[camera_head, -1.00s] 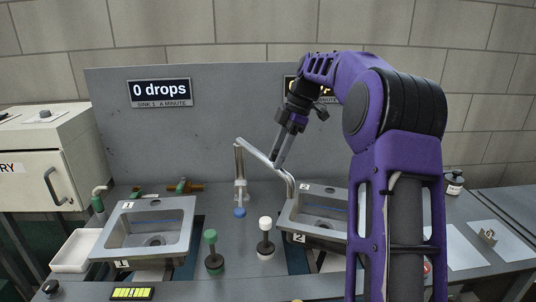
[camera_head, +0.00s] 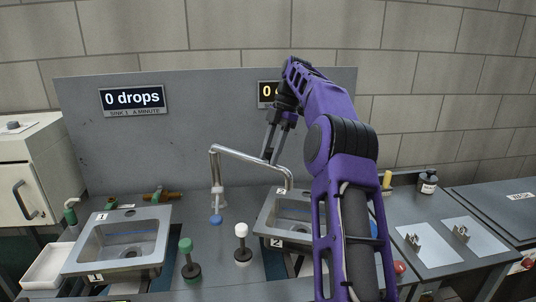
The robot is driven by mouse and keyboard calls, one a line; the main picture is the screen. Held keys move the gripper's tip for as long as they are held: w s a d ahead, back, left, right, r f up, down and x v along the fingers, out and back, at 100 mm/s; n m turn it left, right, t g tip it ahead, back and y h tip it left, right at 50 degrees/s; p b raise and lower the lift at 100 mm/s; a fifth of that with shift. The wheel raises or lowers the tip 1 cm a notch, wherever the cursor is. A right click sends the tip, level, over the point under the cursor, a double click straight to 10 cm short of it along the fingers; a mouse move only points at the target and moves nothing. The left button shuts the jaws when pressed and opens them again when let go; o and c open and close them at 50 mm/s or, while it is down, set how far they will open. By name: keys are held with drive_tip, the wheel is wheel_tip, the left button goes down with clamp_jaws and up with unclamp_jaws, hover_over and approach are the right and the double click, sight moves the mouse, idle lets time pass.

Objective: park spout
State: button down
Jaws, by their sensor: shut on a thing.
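The spout (camera_head: 246,154) is a bent silver pipe on an upright post (camera_head: 216,181) between the two sinks. It reaches right and its downturned end (camera_head: 289,181) hangs above the back part of sink 2 (camera_head: 268,212). My gripper (camera_head: 269,158) comes down from above, and its fingers are shut on the spout along its sloping arm. The fingertips partly overlap the pipe, so the exact contact is hard to see. Sink 1 (camera_head: 90,262) stands to the left, with no spout over it. My arm hides the right part of sink 2.
A green-topped knob (camera_head: 186,246) and a white-topped knob (camera_head: 241,232) stand in front of the post. A sign reading "0 drops" (camera_head: 132,99) is on the grey back panel; my arm partly covers another sign (camera_head: 266,94). A white tray (camera_head: 46,265) lies at left.

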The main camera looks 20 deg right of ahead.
drive_tip(key=shift+d, duration=0.15)
drive_tip(key=shift+c, duration=2.3)
unclamp_jaws()
